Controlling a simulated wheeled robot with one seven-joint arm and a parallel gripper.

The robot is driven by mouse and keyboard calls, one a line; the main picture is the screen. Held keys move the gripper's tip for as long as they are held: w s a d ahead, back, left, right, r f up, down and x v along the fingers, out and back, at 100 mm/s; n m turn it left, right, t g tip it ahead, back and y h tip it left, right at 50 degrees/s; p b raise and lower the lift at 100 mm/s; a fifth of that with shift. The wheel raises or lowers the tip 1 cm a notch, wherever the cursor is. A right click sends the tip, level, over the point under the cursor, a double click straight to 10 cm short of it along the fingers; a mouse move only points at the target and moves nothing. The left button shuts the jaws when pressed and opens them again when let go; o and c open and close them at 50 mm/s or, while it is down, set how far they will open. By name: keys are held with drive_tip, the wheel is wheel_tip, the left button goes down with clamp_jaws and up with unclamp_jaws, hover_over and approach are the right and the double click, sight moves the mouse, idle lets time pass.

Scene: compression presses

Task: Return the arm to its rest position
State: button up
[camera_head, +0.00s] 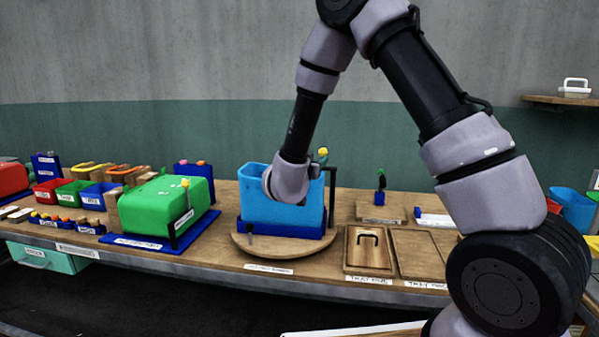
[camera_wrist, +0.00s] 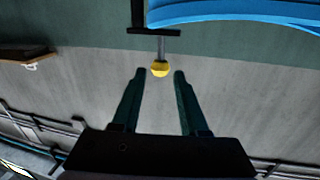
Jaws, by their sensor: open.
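My arm reaches in the head view from the lower right up and over to the light blue bin-shaped press (camera_head: 255,205), with its wrist end in front of the bin. My gripper's fingers are hidden in that view. In the wrist view my gripper (camera_wrist: 160,100) is open, with two dark fingers apart and nothing between them. A yellow knob (camera_wrist: 160,69) on a grey rod lies just beyond the fingertips, apart from them. The blue bin's edge (camera_wrist: 235,12) shows at the top of the wrist view. The knob also shows in the head view (camera_head: 323,152).
The blue bin stands in a dark blue base on a round wooden board (camera_head: 245,250). A green press (camera_head: 160,205) is to its left, with small coloured bins beyond. Wooden trays (camera_head: 368,250) are to its right. A wall shelf (camera_head: 560,101) is at the far right.

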drive_tip(key=s+d+r+g+y, duration=0.1)
drive_tip(key=s+d+r+y, duration=0.2)
drive_tip(key=r+y, duration=0.35)
drive_tip(key=s+d+r+g+y, duration=0.2)
drive_tip(key=r+y, duration=0.1)
drive_tip(key=r, duration=0.6)
drive_tip(key=s+d+g, duration=0.3)
drive_tip(key=s+d, duration=0.1)
drive_tip(key=s, duration=0.9)
drive_tip(key=s+d+n+g, duration=0.1)
drive_tip(key=s+d+g, duration=0.1)
drive_tip(key=s, duration=1)
drive_tip(key=shift+s+d+r+n+g, duration=0.15)
drive_tip(key=shift+s+d+n+g, duration=0.2)
drive_tip(key=shift+d, duration=0.55)
